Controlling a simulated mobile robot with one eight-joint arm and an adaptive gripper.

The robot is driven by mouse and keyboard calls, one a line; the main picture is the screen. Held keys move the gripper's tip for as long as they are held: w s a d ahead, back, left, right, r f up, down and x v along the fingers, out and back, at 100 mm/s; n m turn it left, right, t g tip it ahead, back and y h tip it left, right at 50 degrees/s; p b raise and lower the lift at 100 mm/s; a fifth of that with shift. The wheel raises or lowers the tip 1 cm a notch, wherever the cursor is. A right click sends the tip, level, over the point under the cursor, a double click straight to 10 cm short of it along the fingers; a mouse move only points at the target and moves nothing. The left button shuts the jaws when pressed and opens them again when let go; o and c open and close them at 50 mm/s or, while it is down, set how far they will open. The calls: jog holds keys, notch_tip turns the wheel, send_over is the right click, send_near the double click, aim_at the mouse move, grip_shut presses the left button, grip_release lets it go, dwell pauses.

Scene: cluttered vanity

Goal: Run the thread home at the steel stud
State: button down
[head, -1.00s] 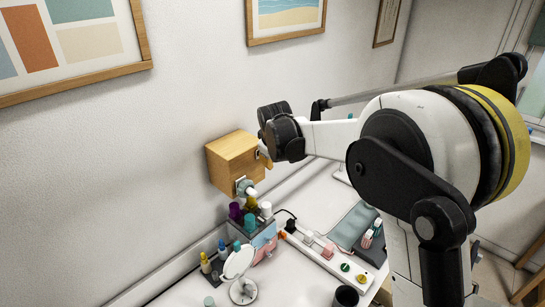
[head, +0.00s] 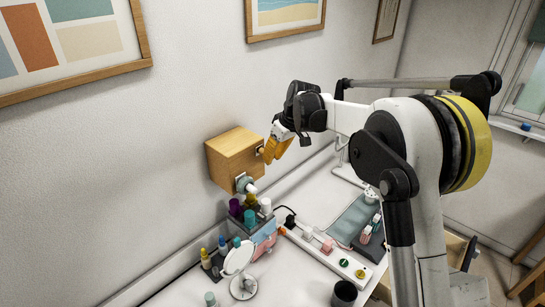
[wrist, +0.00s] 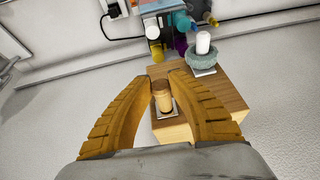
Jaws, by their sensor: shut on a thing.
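A wooden box (head: 232,160) is fixed to the wall, and it also shows in the wrist view (wrist: 215,92). A tan cylindrical cap (wrist: 162,96) stands on a metal plate (wrist: 157,118) on one face of the box. My gripper (head: 266,151) is at that face; its orange fingers (wrist: 161,78) are shut on the cap, one on each side. The steel stud is not visible; the cap may hide it. Another face carries a grey-green ring (wrist: 203,60) with a white cylinder (wrist: 203,42) in it, also seen in the head view (head: 244,185).
Below the box, a caddy (head: 262,229) holds several coloured bottles. A round mirror (head: 240,262) stands in front of it. A power strip (head: 335,258) and a teal cloth (head: 352,222) lie on the white counter. The wall is close behind the box.

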jog(key=m+g+y, duration=0.1)
jog(key=g+y, duration=0.2)
jog(key=shift+w+d+f+b, duration=0.1)
jog(key=shift+b, duration=0.25)
jog(key=m+g+y+b, duration=0.1)
jog(key=g+y, duration=0.2)
jog(key=y, duration=0.1)
